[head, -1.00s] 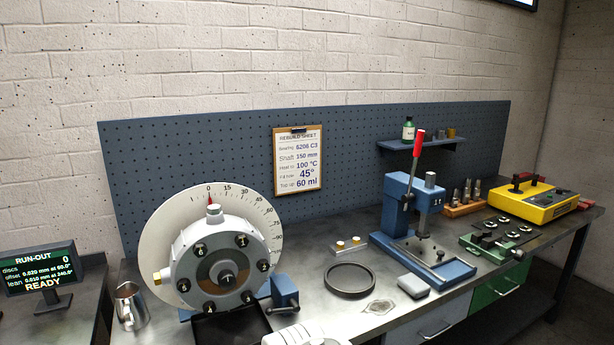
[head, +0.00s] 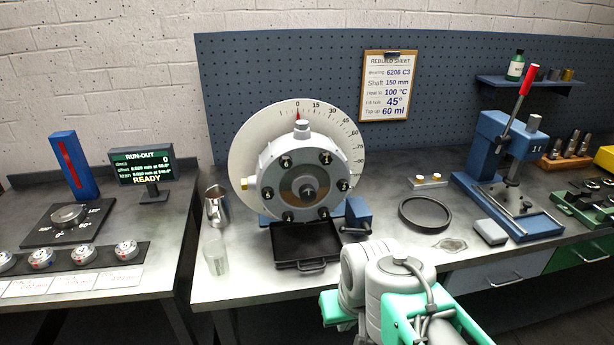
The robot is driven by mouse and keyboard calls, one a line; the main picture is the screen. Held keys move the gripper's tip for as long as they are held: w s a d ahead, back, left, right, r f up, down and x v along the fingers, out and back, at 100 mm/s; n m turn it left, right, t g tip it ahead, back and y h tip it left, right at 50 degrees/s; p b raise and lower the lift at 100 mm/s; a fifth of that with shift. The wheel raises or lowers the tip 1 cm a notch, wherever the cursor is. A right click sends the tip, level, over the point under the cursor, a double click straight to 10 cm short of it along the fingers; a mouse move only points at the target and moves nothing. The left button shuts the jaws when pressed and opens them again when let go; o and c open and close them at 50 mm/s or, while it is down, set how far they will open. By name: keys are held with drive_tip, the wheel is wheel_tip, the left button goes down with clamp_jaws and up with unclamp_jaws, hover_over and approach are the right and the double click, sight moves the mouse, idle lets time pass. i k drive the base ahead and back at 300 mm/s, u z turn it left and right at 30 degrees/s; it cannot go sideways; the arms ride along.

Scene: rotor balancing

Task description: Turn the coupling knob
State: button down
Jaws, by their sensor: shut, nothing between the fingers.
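A round grey knob (head: 68,216) sits on a dark plate with angle marks on the left bench. It looks like the coupling knob, but its name cannot be read here. A blue upright post with a red stripe (head: 73,165) stands behind it. The run-out screen (head: 143,168) to its right reads READY, with 0 discs and small offset and lean values. My grey and mint-green arm shows at the bottom, right of the middle, well away from the knob. The fingers of my gripper do not show, and nothing is seen touching the knob.
Several round discs (head: 82,254) lie in a row in front of the knob. A gap parts the two benches. The right bench holds a metal jug (head: 216,206), a clear beaker (head: 215,256), a round grey housing with a degree dial (head: 259,146), a black tray (head: 306,243) and a blue press (head: 502,150).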

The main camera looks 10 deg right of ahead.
sight(307, 193)
drive_tip(key=z, duration=1.45)
drive_tip(key=k, duration=1)
drive_tip(key=u, duration=2.05)
drive_tip(key=i, duration=0.5)
drive_tip(key=z, duration=0.05)
